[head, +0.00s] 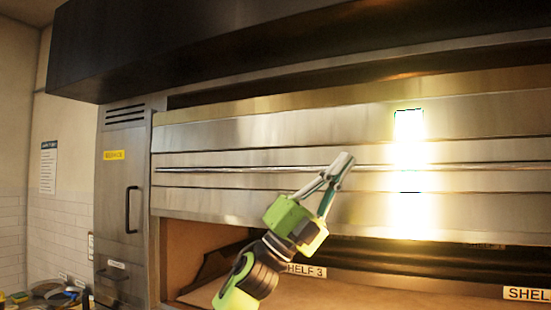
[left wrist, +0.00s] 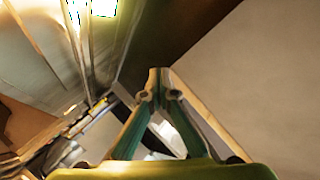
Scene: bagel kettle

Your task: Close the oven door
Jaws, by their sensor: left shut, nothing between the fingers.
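The oven front (head: 260,130) is a wide stainless steel face of horizontal panels. A long thin horizontal bar (head: 220,169) runs across it. The frames do not show clearly which panel is the door or how far it stands open. My left gripper (head: 343,160) is shut and empty, pointing up in front of the bar and overlapping it in the head view. I cannot tell whether it touches. In the left wrist view the closed fingertips (left wrist: 158,78) meet in the middle, and the steel front (left wrist: 45,50) is at upper left. My right gripper is out of view.
A dark hood (head: 200,45) overhangs the oven. Below the steel face are open shelves with a "SHELF 3" label (head: 305,271). A steel cabinet with a black handle (head: 131,210) stands left. Cluttered items (head: 45,292) sit at lower left.

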